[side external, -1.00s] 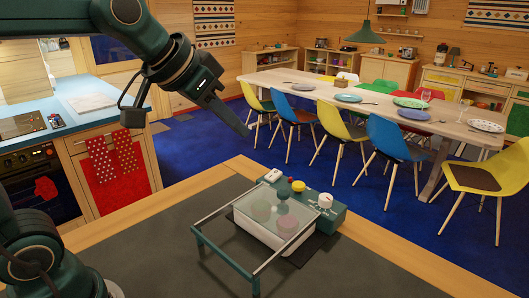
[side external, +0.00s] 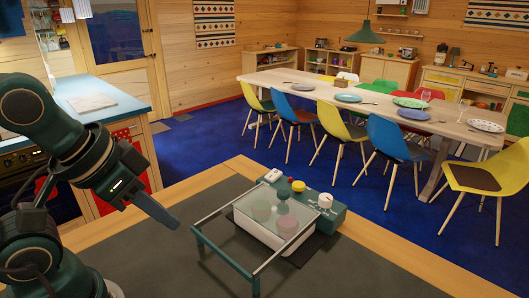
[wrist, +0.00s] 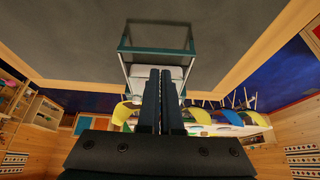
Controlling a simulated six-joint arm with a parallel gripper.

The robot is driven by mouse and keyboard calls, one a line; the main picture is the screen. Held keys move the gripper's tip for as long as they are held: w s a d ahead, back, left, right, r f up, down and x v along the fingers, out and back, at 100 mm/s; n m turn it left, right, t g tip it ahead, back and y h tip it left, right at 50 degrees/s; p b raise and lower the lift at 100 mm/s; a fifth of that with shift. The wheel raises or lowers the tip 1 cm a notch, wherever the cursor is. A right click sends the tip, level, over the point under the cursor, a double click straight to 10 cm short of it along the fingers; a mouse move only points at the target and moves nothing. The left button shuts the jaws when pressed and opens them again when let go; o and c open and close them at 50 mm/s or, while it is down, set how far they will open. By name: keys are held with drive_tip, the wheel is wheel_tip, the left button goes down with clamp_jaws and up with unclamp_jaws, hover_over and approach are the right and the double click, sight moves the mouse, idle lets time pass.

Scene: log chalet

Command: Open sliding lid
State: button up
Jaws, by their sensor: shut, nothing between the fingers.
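The sliding lid (side external: 262,203) is a clear pane that lies over a white box (side external: 262,232) on the dark worktop. A green knob (side external: 281,208) stands on the pane. Round pinkish things show through it. Two rails and a green end bar (side external: 222,259) reach out from the box toward the front left, with open space between them. In the wrist view the rail frame (wrist: 157,51) is ahead of the fingers, and the white box is partly hidden behind them. My gripper (side external: 175,224) is shut and empty, left of the rail frame and apart from it.
A green block (side external: 331,215) with a yellow button (side external: 298,186), a white switch and a white knob adjoins the box's far side. The dark worktop (side external: 165,262) left of the rails is clear. The dining table (side external: 375,95) and chairs stand beyond.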

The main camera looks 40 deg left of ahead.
drive_tip(key=o, duration=0.9)
drive_tip(key=shift+s+n, duration=0.1)
drive_tip(key=shift+n, duration=0.3)
drive_tip(key=w+r+n, duration=0.5)
drive_tip(key=r+n, duration=0.1)
drive_tip(key=n+g, duration=0.3)
drive_tip(key=n, duration=0.6)
hover_over(282, 189)
drive_tip(key=f, duration=0.6)
drive_tip(key=s+f, duration=0.1)
drive_tip(key=f, duration=0.2)
drive_tip(key=shift+f, duration=0.35)
drive_tip(key=shift+x, duration=2.6)
drive_tip(key=shift+s, duration=0.1)
